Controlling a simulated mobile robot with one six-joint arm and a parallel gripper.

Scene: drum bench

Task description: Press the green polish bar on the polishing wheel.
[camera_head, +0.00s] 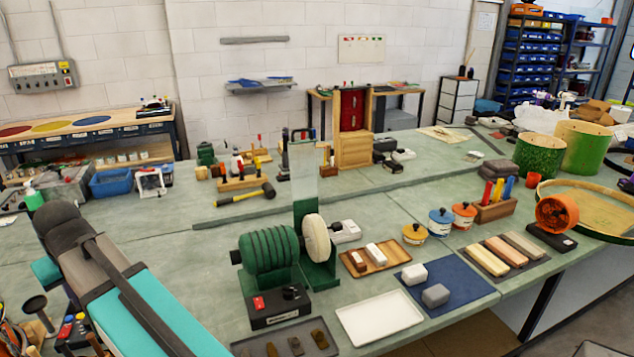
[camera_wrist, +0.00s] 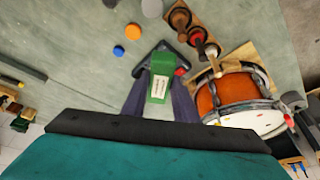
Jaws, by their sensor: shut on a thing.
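The pale polishing wheel (camera_head: 316,238) stands on the right end of a green ribbed motor (camera_head: 268,250) on the bench, with a clear upright shield behind it. I cannot tell if the wheel is turning. In the wrist view my gripper (camera_wrist: 160,94) is shut on the green polish bar (camera_wrist: 160,80), which has a white label and sits between the two dark fingers. The wheel is not recognisable in the wrist view. In the head view my arm shows at the lower left, but I cannot make out the fingers or the bar there.
A black switch box (camera_head: 280,305) stands in front of the motor. A wooden tray (camera_head: 398,262) with brown and white bars and a white tray (camera_head: 380,315) lie right of the wheel. In the wrist view an orange drum (camera_wrist: 232,91) stands right of the fingers.

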